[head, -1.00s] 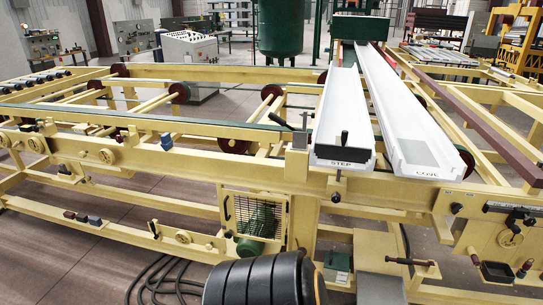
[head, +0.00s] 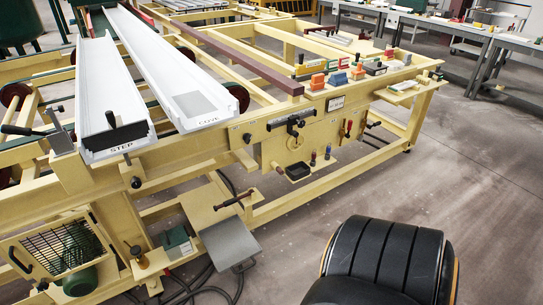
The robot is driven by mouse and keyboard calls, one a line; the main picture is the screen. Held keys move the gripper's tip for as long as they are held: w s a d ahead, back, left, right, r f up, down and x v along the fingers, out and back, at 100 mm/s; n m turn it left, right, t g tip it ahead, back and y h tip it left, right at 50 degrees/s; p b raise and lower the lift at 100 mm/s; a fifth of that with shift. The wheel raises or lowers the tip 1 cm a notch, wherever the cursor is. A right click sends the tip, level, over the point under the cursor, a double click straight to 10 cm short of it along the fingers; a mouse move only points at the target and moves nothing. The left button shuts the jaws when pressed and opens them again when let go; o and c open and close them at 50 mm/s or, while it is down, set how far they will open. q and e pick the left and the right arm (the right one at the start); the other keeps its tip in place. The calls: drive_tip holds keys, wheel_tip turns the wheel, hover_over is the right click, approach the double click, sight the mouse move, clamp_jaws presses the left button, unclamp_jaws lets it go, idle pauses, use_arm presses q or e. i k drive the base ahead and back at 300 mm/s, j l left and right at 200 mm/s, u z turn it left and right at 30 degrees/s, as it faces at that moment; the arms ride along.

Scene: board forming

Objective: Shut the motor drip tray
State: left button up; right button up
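The green motor (head: 80,270) sits low at the left in the head view, partly behind a wire mesh guard (head: 62,242) with a dark handle. I cannot make out with certainty a drip tray at the motor; the area beneath it is partly cut off by the frame's lower edge. A flat grey plate (head: 230,244) sticks out low to the right of the motor, beneath a bar with a dark handle (head: 230,200). I cannot tell whether this plate belongs to a tray. Neither of my grippers is in view.
The cream machine frame (head: 330,150) carries two long white troughs (head: 110,85), marked STEP and COVE. Dark cables (head: 195,290) lie on the floor near the grey plate. Open concrete floor (head: 470,190) is at the right; workbenches (head: 470,45) stand behind.

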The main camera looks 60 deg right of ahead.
sight(229, 243)
drive_tip(key=z, duration=1.5)
